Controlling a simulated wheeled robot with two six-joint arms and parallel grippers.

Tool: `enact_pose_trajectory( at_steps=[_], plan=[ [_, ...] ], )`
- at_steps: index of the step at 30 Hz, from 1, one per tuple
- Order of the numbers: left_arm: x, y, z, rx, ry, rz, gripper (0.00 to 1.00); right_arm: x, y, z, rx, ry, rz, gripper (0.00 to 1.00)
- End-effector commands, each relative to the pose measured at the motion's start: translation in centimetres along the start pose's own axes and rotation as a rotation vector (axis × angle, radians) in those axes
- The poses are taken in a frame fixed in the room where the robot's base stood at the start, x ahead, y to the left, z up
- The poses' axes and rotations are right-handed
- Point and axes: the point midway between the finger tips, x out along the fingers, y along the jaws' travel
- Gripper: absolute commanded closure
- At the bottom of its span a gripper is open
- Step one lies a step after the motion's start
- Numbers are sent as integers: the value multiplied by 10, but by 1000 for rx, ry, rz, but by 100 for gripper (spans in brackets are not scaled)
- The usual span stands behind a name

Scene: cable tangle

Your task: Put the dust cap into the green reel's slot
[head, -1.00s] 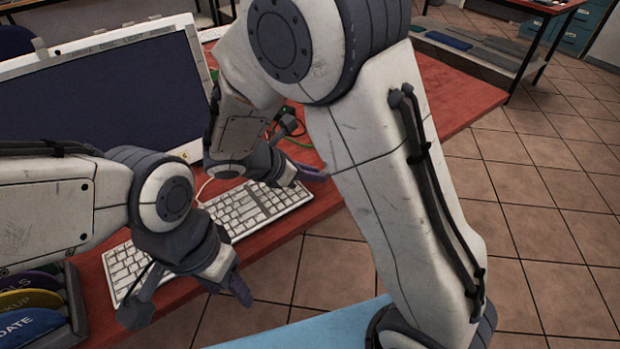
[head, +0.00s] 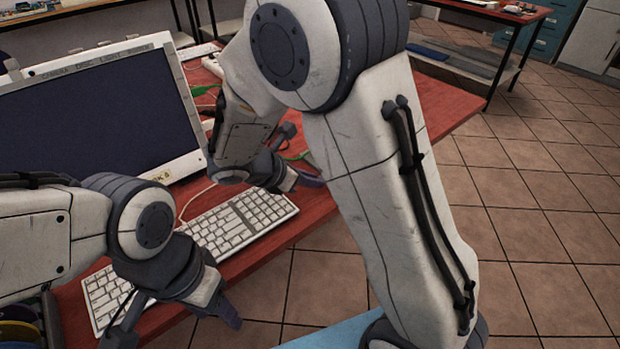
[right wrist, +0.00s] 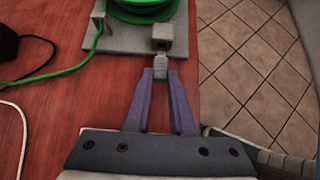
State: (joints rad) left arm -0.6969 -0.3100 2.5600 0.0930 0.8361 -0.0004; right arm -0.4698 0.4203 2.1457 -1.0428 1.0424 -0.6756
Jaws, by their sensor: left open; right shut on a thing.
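The green reel (right wrist: 140,10) sits on a grey base (right wrist: 118,40) at the top of the right wrist view. A small grey block (right wrist: 161,37), seemingly its slot holder, stands at the base's near right. My right gripper (right wrist: 160,80) is shut on a small light grey piece (right wrist: 160,68), apparently the dust cap. The piece is right in front of the block; whether any of it is inside cannot be told. In the head view my right arm hides most of the reel area. My left gripper (head: 180,322) is open and empty near the keyboard's front end.
A white keyboard (head: 240,222) and a monitor (head: 100,115) stand on the red table (head: 445,95). A green cable (right wrist: 60,72), a white cable (right wrist: 22,125) and a black object (right wrist: 8,42) lie left of the reel. The table edge is close on the right, with tiled floor beyond.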

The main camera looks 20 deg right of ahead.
Motion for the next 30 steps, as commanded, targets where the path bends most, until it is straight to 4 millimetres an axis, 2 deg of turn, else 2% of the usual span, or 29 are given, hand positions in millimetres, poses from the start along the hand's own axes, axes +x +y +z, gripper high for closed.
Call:
enact_pose_trajectory(
  at_steps=[30],
  plan=[
    [-6, 0, 0, 0, 0, 0, 43, 0, 0, 0, 0, 0, 0, 100]
  ],
)
